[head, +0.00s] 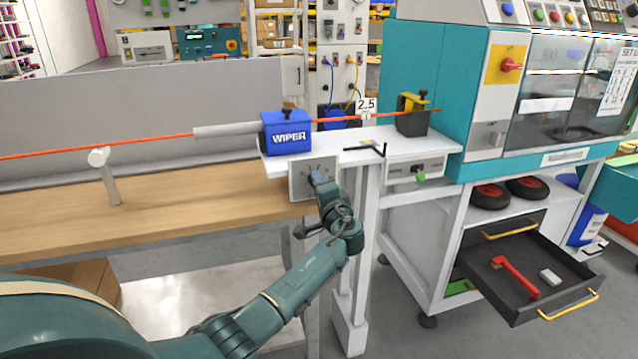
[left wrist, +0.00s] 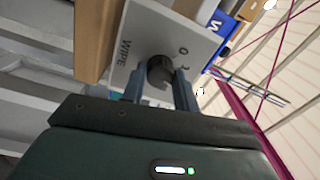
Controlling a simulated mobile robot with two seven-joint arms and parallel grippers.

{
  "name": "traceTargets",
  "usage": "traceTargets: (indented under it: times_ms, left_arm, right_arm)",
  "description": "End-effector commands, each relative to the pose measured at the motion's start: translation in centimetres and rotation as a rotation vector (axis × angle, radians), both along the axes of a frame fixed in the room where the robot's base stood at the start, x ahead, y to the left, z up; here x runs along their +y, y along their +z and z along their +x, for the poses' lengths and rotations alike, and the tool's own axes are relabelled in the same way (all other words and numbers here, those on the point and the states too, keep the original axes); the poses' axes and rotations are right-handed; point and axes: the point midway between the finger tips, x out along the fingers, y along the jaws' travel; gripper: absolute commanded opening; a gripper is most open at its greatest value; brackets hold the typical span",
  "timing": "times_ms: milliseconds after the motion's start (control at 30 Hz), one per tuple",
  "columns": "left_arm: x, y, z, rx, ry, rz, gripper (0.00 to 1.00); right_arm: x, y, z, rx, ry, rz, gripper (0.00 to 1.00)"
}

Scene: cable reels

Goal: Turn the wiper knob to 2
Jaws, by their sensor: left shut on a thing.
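The wiper knob (left wrist: 160,70) is a dark round knob on a light grey panel (left wrist: 205,42), with part of the word WIPE and a 0 showing; other marks are cut off or too small to read. The panel (head: 299,188) also shows in the head view, below the blue WIPER box (head: 287,134). My left gripper (head: 316,178) is shut on the knob, one finger on each side, as the left wrist view (left wrist: 160,82) shows. The fingers and wrist hide the knob in the head view, and its pointer setting cannot be told. My right gripper is not in view.
An orange cable (head: 130,143) runs through the WIPER box, past a 2.5 sign (head: 366,105), to a black block with a yellow clamp (head: 412,115). A dark drawer (head: 515,275) stands open at right, holding a red-handled tool. A wooden bench (head: 200,195) lies left.

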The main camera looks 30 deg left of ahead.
Motion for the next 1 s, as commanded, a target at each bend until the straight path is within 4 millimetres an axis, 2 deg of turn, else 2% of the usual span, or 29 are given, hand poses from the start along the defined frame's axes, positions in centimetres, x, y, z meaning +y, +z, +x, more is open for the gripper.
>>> traceTargets:
  times_ms: [300,733,767,1000]
  left_arm:
    - [0.01,-0.10,-0.05,0.063,0.001,0.051,0.07]
    - [0.00,-0.14,-0.06,0.067,0.000,0.056,0.07]
    - [0.00,-0.14,-0.06,0.067,0.001,0.055,0.31]
    - [0.00,-0.07,-0.02,0.066,0.000,0.055,0.51]
  right_arm:
    - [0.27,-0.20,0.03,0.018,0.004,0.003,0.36]
    - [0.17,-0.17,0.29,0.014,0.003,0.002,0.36]
    - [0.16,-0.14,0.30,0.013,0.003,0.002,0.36]
    - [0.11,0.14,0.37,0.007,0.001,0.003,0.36]
